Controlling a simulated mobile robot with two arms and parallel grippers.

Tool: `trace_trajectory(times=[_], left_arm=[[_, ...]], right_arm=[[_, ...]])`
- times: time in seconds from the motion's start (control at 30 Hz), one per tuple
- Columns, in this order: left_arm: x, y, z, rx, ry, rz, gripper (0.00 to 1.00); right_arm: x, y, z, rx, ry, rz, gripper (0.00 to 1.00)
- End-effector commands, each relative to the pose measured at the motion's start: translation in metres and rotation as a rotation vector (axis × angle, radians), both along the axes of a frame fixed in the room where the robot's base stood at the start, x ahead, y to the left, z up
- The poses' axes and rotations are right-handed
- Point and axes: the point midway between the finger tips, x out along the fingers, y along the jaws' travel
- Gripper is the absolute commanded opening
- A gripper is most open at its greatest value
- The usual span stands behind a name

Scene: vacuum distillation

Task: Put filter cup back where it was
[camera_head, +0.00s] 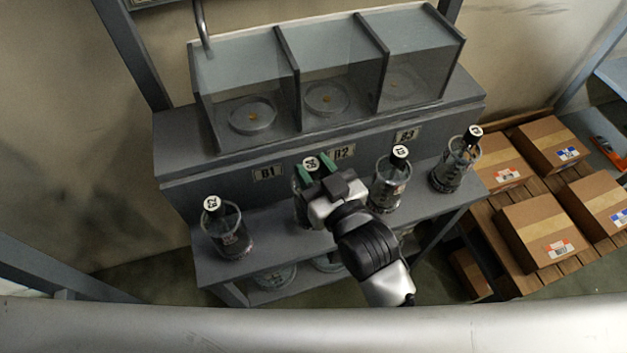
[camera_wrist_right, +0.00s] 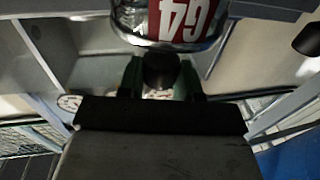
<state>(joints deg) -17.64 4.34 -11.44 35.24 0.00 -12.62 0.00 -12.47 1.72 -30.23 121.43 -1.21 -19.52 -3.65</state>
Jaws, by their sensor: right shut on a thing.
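My right gripper (camera_head: 316,174) has green fingertips and is shut on the black handle of a clear filter cup (camera_head: 301,190). The cup is mostly hidden behind the gripper in the head view. In the right wrist view the same cup shows a red label reading G4 (camera_wrist_right: 180,18), and the green fingers (camera_wrist_right: 160,78) sit on either side of its round handle. The cup is over the front shelf (camera_head: 270,225), between two other cups; I cannot tell if it touches the shelf. My left gripper is not in view.
Similar cups stand on the shelf: one at the left (camera_head: 228,238), one right of my gripper (camera_head: 387,188), one at the right end (camera_head: 453,172). Behind are three glass-fronted bays (camera_head: 283,75) with round discs, above B1, B2 and B3 labels. Cardboard boxes (camera_head: 545,228) lie at the right.

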Motion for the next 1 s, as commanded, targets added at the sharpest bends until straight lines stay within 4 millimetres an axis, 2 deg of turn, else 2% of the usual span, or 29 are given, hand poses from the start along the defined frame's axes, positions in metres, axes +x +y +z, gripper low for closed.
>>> trace_trajectory(times=[0.1, 0.23, 0.67, 0.7, 0.83, 1.0], left_arm=[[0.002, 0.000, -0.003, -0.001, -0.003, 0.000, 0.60], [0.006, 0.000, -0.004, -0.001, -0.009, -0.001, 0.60], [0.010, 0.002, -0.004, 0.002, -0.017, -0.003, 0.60], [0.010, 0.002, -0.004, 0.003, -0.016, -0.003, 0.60], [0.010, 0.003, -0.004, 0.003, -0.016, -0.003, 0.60], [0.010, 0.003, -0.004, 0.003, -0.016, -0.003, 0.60]], right_arm=[[0.000, 0.000, -0.018, 0.000, 0.000, 0.000, 0.00], [0.000, 0.000, -0.031, 0.001, 0.000, 0.000, 0.00], [0.000, 0.000, -0.036, 0.001, -0.003, -0.001, 0.00], [0.000, 0.000, -0.037, -0.001, 0.002, 0.000, 0.40], [0.000, 0.000, -0.037, -0.001, 0.002, 0.000, 0.60], [0.000, 0.000, -0.037, -0.001, 0.002, 0.000, 0.60]])
